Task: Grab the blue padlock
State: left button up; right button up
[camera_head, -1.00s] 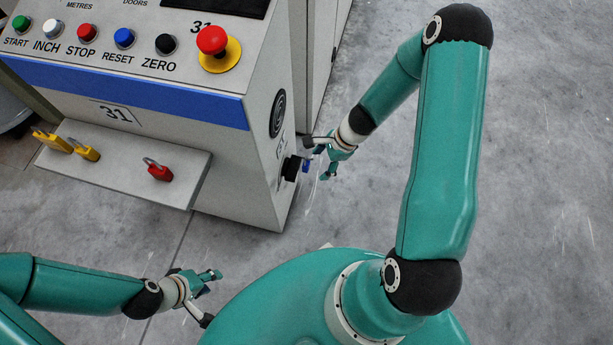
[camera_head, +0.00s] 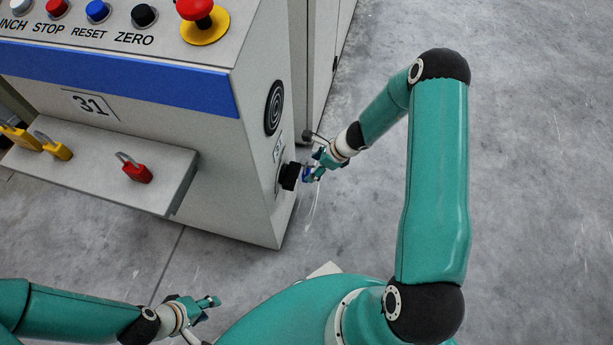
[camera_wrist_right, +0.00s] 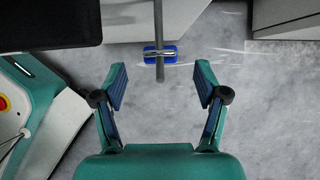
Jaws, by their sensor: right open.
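The blue padlock (camera_head: 306,172) is at the side face of the machine, next to a black knob (camera_head: 290,176), partly hidden by my right gripper (camera_head: 315,170).
A shelf (camera_head: 100,160) on the machine front carries a red padlock (camera_head: 137,173) and yellow padlocks (camera_head: 55,149). The control panel with a red stop knob (camera_head: 195,9) is above. Grey floor right of the machine is clear.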

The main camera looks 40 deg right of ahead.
aim_at(308, 171)
jog(key=b+x, duration=0.2)
jog(key=x, duration=0.3)
jog(key=shift+w+f, duration=0.1)
jog(key=shift+f, duration=0.3)
jog(key=c, duration=1.3)
jog(key=shift+r, duration=0.1)
